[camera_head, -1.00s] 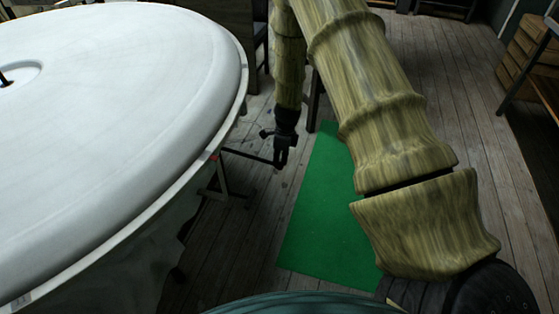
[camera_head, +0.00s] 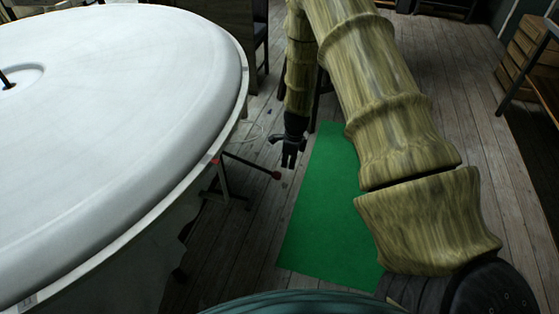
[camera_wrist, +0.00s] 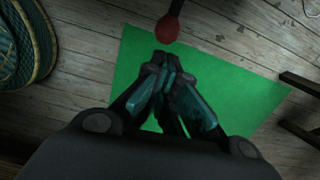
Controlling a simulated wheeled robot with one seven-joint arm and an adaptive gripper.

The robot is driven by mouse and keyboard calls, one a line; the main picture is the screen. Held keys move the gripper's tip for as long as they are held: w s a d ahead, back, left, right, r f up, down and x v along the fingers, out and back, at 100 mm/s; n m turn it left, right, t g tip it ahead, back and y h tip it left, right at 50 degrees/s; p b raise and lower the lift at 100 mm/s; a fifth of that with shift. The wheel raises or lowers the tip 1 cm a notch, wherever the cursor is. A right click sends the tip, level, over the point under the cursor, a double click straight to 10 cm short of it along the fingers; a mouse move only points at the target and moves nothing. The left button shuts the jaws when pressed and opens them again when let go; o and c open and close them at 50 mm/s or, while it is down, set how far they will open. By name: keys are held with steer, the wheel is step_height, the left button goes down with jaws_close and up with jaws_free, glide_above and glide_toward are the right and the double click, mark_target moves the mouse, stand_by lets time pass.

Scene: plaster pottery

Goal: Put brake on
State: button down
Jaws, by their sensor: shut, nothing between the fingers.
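The brake lever is a thin dark rod (camera_head: 248,165) with a red knob (camera_head: 277,175) at its end. It sticks out to the right from under the rim of the large white round wheel (camera_head: 120,120). My gripper (camera_head: 290,163) hangs pointing down just right of and above the knob in the head view. In the wrist view the red knob (camera_wrist: 167,28) is just beyond my fingertips (camera_wrist: 166,62), with a small gap in the picture. My fingers are together with nothing between them. The lever's base is partly hidden under the wheel.
A green mat (camera_head: 325,225) lies on the wooden floor (camera_head: 475,150) below my gripper. A dark chair (camera_head: 262,45) stands behind the wheel, and a wooden crate (camera_head: 530,55) is at the far right. Floor right of my arm is clear.

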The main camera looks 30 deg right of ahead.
steer(key=shift+r, duration=0.1)
step_height(320, 180, up, 12)
steer(key=shift+s+d, duration=0.4)
stand_by(0.6)
steer(key=s+a+f+n+h+p, duration=0.1)
steer(key=s+a+f+n, duration=0.25)
steer(key=s+n, duration=0.2)
steer(key=s+a+f+n+g+h+p, duration=0.1)
steer(key=s+a+f+n, duration=0.3)
steer(key=s, duration=0.3)
steer(key=s+a+f+n+p, duration=0.2)
steer(key=s+f+n, duration=0.2)
steer(key=s+f, duration=0.2)
steer(key=s+a+n+p, duration=0.1)
steer(key=s+a+n, duration=0.5)
steer(key=s, duration=0.3)
steer(key=s+a+f+n+y+p, duration=0.1)
steer(key=s+a+n, duration=0.6)
steer(key=s, duration=0.2)
steer(key=shift+s+f, duration=0.25)
steer(key=shift+n, duration=0.25)
